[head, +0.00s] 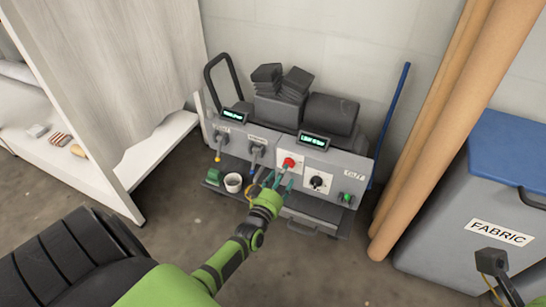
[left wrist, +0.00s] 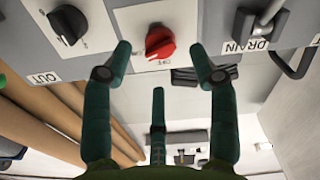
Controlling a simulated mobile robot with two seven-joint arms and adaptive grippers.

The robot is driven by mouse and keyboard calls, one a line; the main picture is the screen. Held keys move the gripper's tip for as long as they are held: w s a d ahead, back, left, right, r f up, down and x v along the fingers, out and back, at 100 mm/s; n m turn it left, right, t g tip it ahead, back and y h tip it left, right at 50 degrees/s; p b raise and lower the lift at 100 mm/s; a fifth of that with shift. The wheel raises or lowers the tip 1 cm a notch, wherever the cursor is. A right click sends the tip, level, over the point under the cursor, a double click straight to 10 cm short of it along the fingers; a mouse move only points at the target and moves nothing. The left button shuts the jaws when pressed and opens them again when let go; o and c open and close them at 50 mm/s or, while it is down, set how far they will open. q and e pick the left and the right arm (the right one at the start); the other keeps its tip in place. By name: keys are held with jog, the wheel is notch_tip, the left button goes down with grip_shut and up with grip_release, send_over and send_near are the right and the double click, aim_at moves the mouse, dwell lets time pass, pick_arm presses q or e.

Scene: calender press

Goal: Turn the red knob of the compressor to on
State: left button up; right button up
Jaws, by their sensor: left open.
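The compressor (head: 310,172) is a grey unit against the wall with a light grey front panel. Its red knob (head: 289,163) sits on a white plate mid-panel. In the left wrist view the red knob (left wrist: 160,43) shows large, with a small label beside it that I cannot read fully. My left gripper (head: 275,178) is in front of the panel, just below the knob in the head view. Its green fingers (left wrist: 165,75) are spread open, with the knob between and beyond their tips; I see no clear contact. Part of my right arm shows at the lower right; its fingers are not clear.
A black knob (head: 316,182) is right of the red one, and a grey lever (head: 257,152) is left of it. Brown rolls (head: 425,140) and a grey FABRIC bin (head: 480,215) stand to the right.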

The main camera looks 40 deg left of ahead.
pick_arm(q)
jog(key=v, duration=0.8)
